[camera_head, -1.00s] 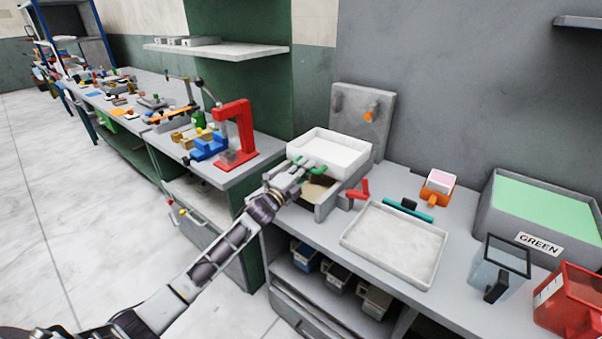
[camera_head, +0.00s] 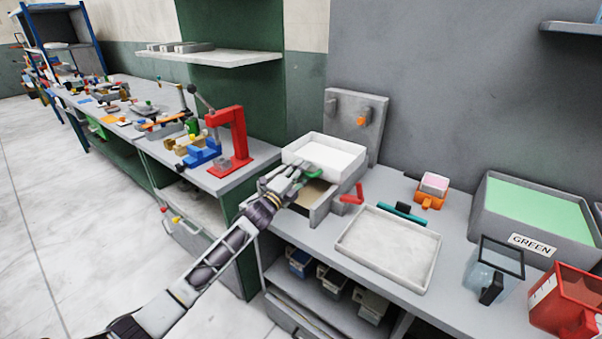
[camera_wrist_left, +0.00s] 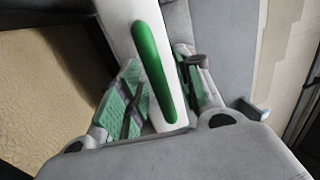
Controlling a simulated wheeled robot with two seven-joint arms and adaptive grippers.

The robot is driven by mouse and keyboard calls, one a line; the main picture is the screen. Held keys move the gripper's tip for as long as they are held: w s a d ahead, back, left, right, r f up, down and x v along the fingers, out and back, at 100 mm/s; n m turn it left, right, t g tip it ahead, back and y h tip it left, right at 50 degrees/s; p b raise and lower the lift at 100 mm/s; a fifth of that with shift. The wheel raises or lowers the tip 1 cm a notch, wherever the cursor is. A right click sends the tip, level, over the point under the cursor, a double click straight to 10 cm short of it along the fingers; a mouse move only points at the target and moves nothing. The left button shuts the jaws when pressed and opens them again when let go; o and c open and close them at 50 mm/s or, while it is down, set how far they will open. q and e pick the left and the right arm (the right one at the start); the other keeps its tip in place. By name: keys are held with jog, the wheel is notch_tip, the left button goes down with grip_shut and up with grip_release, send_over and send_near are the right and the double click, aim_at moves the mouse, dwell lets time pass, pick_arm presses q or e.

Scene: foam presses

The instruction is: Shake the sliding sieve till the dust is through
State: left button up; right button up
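The sliding sieve is a white open tray (camera_head: 326,153) on a grey frame (camera_head: 322,211) at the back of the bench. Its green handle (camera_wrist_left: 154,72) is on the near side. My left gripper (camera_head: 304,172) is at that handle. In the left wrist view its green-padded fingers (camera_wrist_left: 160,92) lie close on both sides of the white part bearing the handle, and it looks shut on it. A tan surface shows under the sieve (camera_head: 308,196), inside the frame. I cannot make out dust in the sieve. My right gripper is not in view.
A red lever (camera_head: 353,194) stands right of the frame. A shallow pale tray (camera_head: 388,249) lies in front, with a teal bar (camera_head: 402,213) behind it. A GREEN bin (camera_head: 517,239), a clear container (camera_head: 493,265) and a red container (camera_head: 572,305) stand right. A red press (camera_head: 232,140) stands left.

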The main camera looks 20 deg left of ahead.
pick_arm(q)
jog(key=shift+v, duration=5.95)
jog(key=shift+s+f, duration=0.1)
